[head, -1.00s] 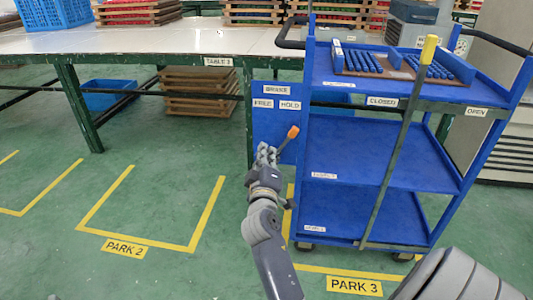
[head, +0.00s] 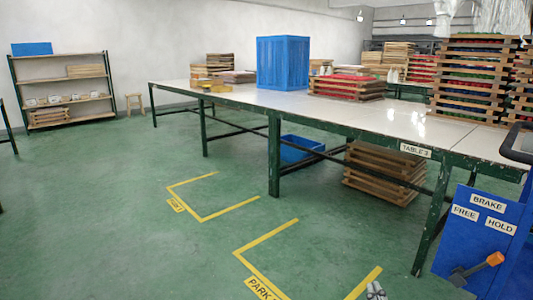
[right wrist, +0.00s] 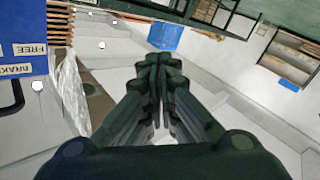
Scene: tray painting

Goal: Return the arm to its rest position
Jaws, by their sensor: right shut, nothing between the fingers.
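My right gripper (head: 376,291) shows only as a grey tip at the bottom edge of the head view, left of the blue cart and apart from it. In the right wrist view its dark fingers (right wrist: 158,65) are together with nothing between them. The brake lever (head: 495,258) has an orange tip and slants up to the right, toward the HOLD side of the blue brake panel (head: 470,232). Part of that panel (right wrist: 22,40) also shows in the right wrist view. My left gripper is not in view.
The long table (head: 415,118) labelled TABLE 3 crosses the room, with stacked wooden trays (head: 480,80) and a blue crate (head: 283,62) on it. Yellow parking marks (head: 265,236) lie on the open green floor at the left. A shelf (head: 62,82) stands far left.

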